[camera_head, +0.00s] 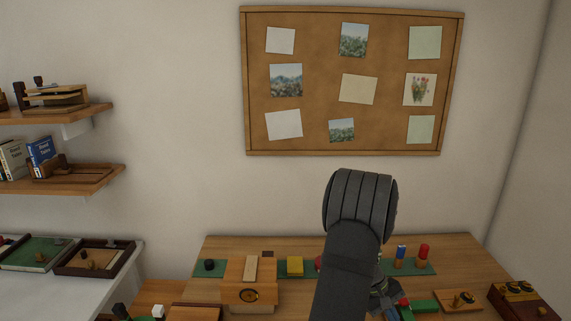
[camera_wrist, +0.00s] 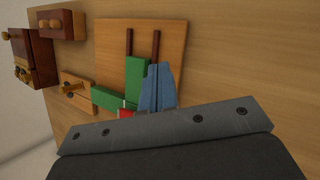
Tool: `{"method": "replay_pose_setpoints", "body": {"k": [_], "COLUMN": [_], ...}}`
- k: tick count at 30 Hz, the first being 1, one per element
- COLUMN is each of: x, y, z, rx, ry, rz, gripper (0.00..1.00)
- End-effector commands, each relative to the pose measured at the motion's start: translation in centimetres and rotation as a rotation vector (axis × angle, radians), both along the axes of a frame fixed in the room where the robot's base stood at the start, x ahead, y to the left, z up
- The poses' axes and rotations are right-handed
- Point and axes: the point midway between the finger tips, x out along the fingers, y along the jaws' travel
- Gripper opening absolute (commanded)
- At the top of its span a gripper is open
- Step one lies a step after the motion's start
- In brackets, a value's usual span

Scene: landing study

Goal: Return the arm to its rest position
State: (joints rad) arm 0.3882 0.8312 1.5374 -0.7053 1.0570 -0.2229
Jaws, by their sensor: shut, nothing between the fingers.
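My gripper (camera_wrist: 158,68) shows in the wrist view as blue-grey fingers closed together, with nothing held between them. They are over the wooden table (camera_wrist: 220,60), in front of a board with two dark rods (camera_wrist: 172,30) and beside a green block (camera_wrist: 128,85). A small red piece (camera_wrist: 126,113) lies close to the fingers; whether they touch is unclear. In the head view my gripper (camera_head: 385,303) is low behind my dark arm, over the right half of the table (camera_head: 455,258). My arm hides part of the tabletop.
On the table stand a wooden box with a slot (camera_head: 250,296), a yellow block (camera_head: 295,267), blue (camera_head: 401,252) and red (camera_head: 424,252) cylinders, green blocks (camera_head: 425,306) and a dark box (camera_head: 522,300). A cork board (camera_head: 310,60) hangs behind; shelves (camera_head: 90,175) are at left. Space above the table looks clear.

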Motion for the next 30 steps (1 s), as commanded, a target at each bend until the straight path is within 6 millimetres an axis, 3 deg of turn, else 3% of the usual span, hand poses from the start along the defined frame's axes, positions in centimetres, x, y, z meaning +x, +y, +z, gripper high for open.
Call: {"method": "replay_pose_setpoints", "body": {"k": [14,30], "x": [-0.6,1.8], "y": [0.7,2.2], "z": [-0.5,0.4], "rx": [-0.2,-0.445], "ry": [0.339,0.619], "rz": [0.331,0.65], "gripper": [0.0,0.0]}}
